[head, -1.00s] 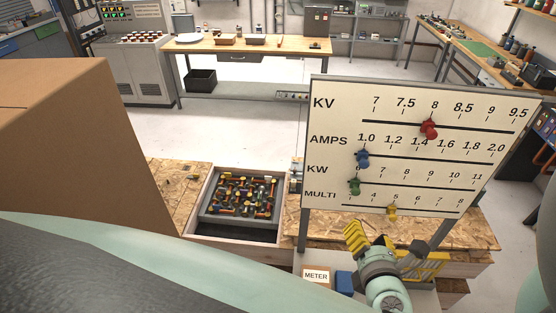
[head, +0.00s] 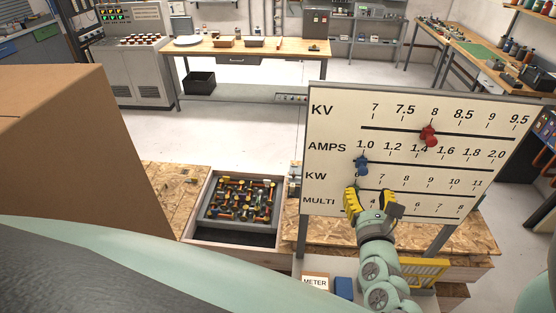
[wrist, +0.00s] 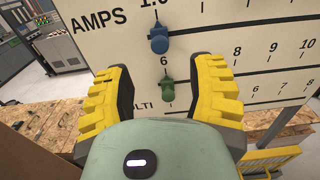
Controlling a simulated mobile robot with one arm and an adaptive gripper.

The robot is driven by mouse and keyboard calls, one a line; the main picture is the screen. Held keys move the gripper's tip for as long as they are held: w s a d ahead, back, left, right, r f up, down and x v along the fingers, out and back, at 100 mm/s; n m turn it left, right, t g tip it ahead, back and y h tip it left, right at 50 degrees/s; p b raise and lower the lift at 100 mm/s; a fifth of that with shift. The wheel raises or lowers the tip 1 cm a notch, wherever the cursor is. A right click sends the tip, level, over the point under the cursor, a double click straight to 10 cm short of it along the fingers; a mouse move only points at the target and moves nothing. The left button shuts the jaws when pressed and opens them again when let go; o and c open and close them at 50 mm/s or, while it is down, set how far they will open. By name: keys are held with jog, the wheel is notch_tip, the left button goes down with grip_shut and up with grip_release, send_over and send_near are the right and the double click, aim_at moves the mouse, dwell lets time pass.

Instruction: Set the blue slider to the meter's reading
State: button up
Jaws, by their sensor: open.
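The blue slider (head: 361,163) sits at the left end of the AMPS slot, just under the 1.0 mark, on the white board (head: 330,125). In the wrist view the blue slider (wrist: 158,40) is above and beyond my fingertips, apart from them. My gripper (head: 372,200) is open and empty in front of the board's lower left part. In the wrist view its yellow fingers (wrist: 163,75) frame the green slider (wrist: 168,90) from either side, with no clear contact. A box labelled METER (head: 315,281) stands below the board. No reading shows.
The red slider (head: 429,134) sits on the KV slot near 8. The yellow slider is hidden behind my gripper. A wooden bench (head: 465,235) lies under the board, a tray of parts (head: 212,222) to its left. A large cardboard box (head: 60,140) blocks the left.

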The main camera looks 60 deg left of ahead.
aim_at(364, 172)
jog(key=x, duration=0.8)
jog(key=shift+a+b, duration=0.1)
jog(key=shift+b, duration=0.25)
jog(key=shift+o, duration=0.3)
grip_shut()
